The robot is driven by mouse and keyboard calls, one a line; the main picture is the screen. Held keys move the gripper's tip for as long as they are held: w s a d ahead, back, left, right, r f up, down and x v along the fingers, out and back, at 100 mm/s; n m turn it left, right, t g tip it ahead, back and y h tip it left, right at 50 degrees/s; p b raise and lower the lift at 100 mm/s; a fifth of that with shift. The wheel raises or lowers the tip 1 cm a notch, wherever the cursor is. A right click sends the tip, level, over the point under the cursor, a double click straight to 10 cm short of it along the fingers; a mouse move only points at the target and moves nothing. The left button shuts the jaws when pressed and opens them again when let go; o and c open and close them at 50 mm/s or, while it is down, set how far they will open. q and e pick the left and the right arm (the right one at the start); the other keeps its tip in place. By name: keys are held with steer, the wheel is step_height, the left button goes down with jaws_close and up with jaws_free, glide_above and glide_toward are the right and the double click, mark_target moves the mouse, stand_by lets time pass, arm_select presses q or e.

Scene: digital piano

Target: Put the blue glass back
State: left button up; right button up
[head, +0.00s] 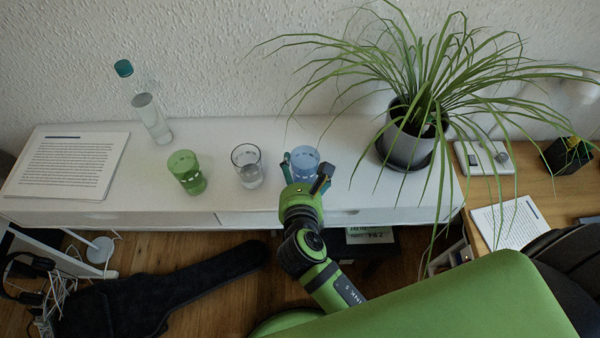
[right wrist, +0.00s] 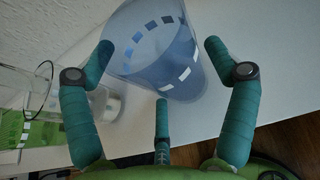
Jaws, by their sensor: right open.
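The blue glass (head: 305,158) stands on the white cabinet top, at the right end of a row of three glasses. It fills the upper middle of the right wrist view (right wrist: 165,48). My right gripper (head: 304,170) is at the glass from the front edge side, fingers open. In the right wrist view the teal fingers (right wrist: 160,62) spread to the left, right and below the glass, with gaps showing at the sides. Whether any finger touches it I cannot tell. My left gripper is not in view.
A clear glass (head: 247,166) and a green glass (head: 187,172) stand left of it. The cabinet's front edge is just before the gripper.

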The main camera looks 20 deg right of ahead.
steer(key=b+v, duration=0.1)
steer(key=v, duration=1.1)
steer(key=s+a+f+m+g+y, duration=0.1)
steer(key=s+f+m+g+y, duration=0.2)
steer(key=f, duration=1.1)
steer(key=s+a+f+m+g+y, duration=0.15)
steer(key=f+m, duration=0.25)
steer(key=f, duration=1)
steer(key=s+d+f+m+g, duration=0.3)
steer(key=s+d+f+m, duration=0.5)
steer(key=s+f+m, duration=0.2)
steer(key=s+d+f+m+g, duration=0.4)
steer(key=s+d+f+m, duration=0.4)
steer(key=m, duration=0.5)
step_height(320, 180, down, 2)
steer(key=s, duration=0.2)
steer(key=shift+s+f+m, duration=0.2)
steer(key=shift+s+m, duration=0.1)
steer(key=shift+m, duration=0.1)
steer(key=shift+h, duration=0.25)
